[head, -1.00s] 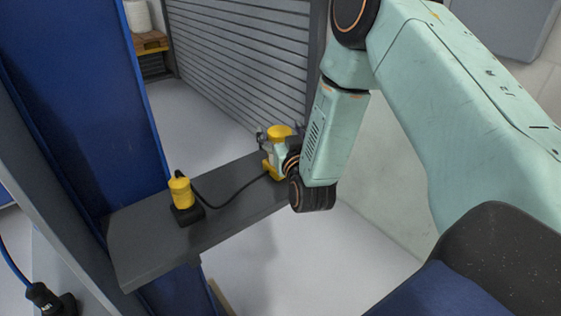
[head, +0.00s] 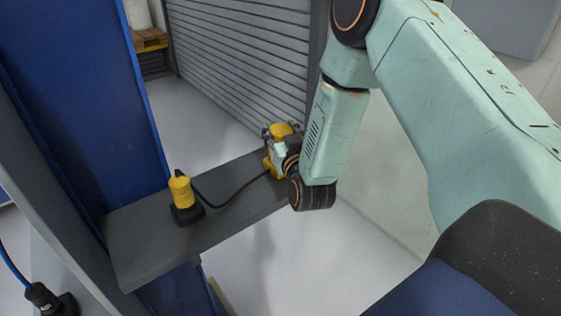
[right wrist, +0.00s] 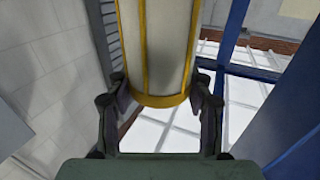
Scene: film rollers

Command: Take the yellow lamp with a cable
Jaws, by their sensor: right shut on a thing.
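The yellow lamp (head: 281,130) stands at the right end of the grey shelf, partly hidden behind my right gripper (head: 277,150). In the right wrist view the lamp (right wrist: 167,50) is a pale cylinder with yellow bars and a yellow end ring. My right gripper (right wrist: 163,98) is shut on it there, one finger on each side. A black cable (head: 235,200) runs along the shelf from the lamp's lower part to a yellow plug-like piece (head: 181,190) in a black base. My left gripper is not in view.
The grey shelf (head: 150,255) sticks out from a blue panel (head: 90,90) on the left. A grey roller shutter (head: 240,60) stands behind. A black connector on a blue cable (head: 45,298) is at the lower left. The middle of the shelf is clear apart from the cable.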

